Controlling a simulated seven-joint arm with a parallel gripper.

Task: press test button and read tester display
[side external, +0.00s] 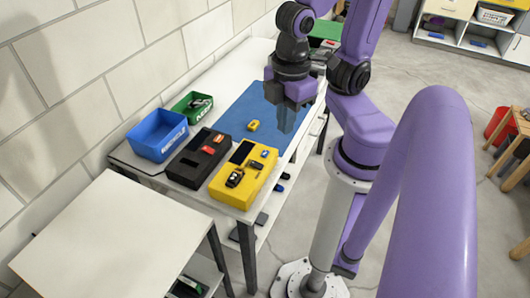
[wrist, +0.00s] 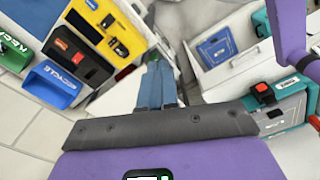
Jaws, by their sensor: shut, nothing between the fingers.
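A yellow box (side external: 230,190) with a dark rectangular panel (side external: 242,152) and small dark parts on top stands at the table's near end. It also shows in the wrist view (wrist: 128,38). A black box (side external: 183,172) with red and orange parts stands beside it, also in the wrist view (wrist: 75,62). I cannot tell for sure which box is the tester, and no reading is legible. My gripper (side external: 286,125) is shut and empty, pointing down above the blue mat, apart from both boxes. Its fingers show together in the wrist view (wrist: 156,65).
A blue bin (side external: 158,148) and a green bin (side external: 183,112) stand along the wall side. A small yellow item (side external: 253,125) lies on the blue mat (side external: 250,103). A white table (side external: 120,235) stands nearer the camera. A teal box (wrist: 290,108) shows at right in the wrist view.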

